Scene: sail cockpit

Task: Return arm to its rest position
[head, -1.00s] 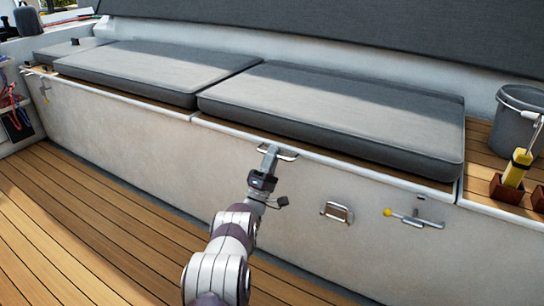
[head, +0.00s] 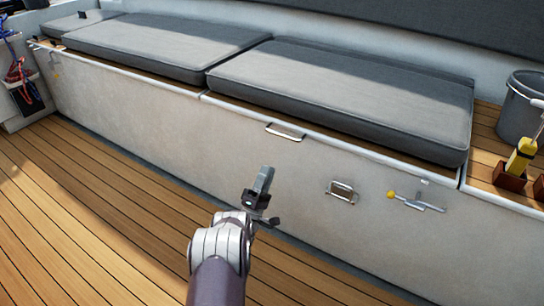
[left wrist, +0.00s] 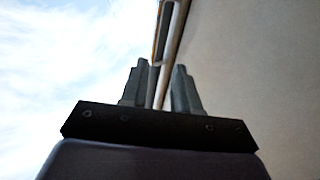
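My left arm comes up from the bottom of the head view. Its gripper (head: 265,176) is in front of the pale bench front, below and left of the metal handle (head: 285,132) on the bench's upper edge, and apart from it. In the left wrist view the gripper's two dark fingers (left wrist: 160,72) stand apart, with sky and the bench's edge beyond them. I see nothing held between them. My right arm and gripper are in neither view.
The bench front (head: 130,120) carries a second handle (head: 342,191) and a latch with a yellow knob (head: 415,202). Grey cushions (head: 345,95) lie on top. A grey bucket (head: 520,105) and a yellow-handled tool (head: 521,157) stand at right. The wooden deck (head: 90,220) is clear.

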